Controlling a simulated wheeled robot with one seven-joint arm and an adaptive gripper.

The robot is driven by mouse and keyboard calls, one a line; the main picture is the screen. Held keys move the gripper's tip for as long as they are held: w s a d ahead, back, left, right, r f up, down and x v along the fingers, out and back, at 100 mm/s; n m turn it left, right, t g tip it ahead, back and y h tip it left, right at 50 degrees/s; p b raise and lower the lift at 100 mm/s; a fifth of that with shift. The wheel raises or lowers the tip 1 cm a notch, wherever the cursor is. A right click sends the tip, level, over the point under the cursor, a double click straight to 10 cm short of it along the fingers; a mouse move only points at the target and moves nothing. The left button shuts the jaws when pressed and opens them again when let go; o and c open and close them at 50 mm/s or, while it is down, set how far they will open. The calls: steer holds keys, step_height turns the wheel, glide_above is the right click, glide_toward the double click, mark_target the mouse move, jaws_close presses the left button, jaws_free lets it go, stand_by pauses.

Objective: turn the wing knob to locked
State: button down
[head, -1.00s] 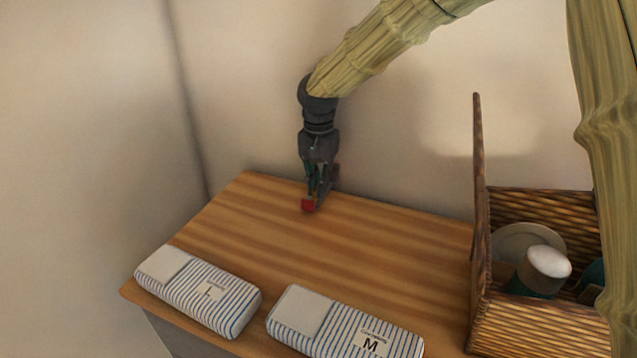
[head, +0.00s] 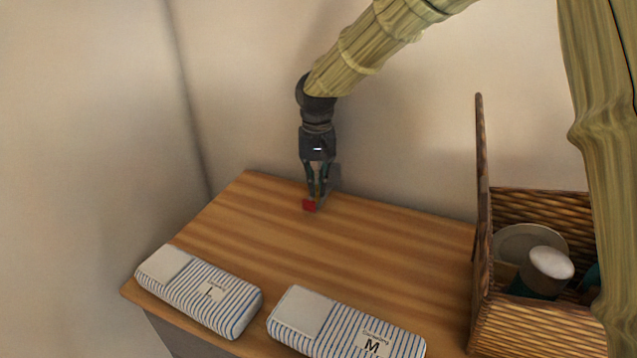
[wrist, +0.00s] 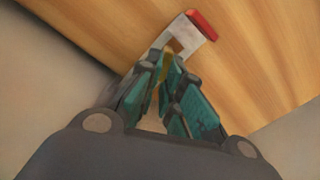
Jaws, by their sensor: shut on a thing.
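The wing knob (wrist: 164,72) shows in the wrist view as a small yellowish piece between my fingertips, mostly covered by them. My gripper (wrist: 168,60) is shut on it, pointing down. In the head view my gripper (head: 317,194) is at the back of the wooden top, near the wall. A pale grey plate (wrist: 178,32) with a red end (wrist: 203,24) lies just beyond the fingertips. The red end also shows in the head view (head: 309,205), below the fingers. I cannot read any locked marking or the knob's exact angle.
The wooden top (head: 340,240) has clear room in its middle. Two striped packs, marked L (head: 200,290) and M (head: 345,325), lie along its front. A wicker basket (head: 535,325) with a raised lid (head: 481,190) holds dishes at the right. The wall stands close behind.

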steer(key=n, duration=0.6)
steer(key=shift+s+a, duration=0.2)
steer(key=shift+a, duration=0.15)
steer(key=n, duration=0.6)
steer(key=shift+s+a+r+n, duration=0.1)
steer(key=shift+s+a+n, duration=0.15)
steer(key=shift+n, duration=0.15)
steer(key=shift+d, duration=0.1)
steer(key=c, duration=1.7)
jaws_free()
steer(key=shift+o, duration=0.5)
steer(key=shift+s+d, duration=0.1)
steer(key=shift+d, duration=0.05)
step_height(320, 180, up, 12)
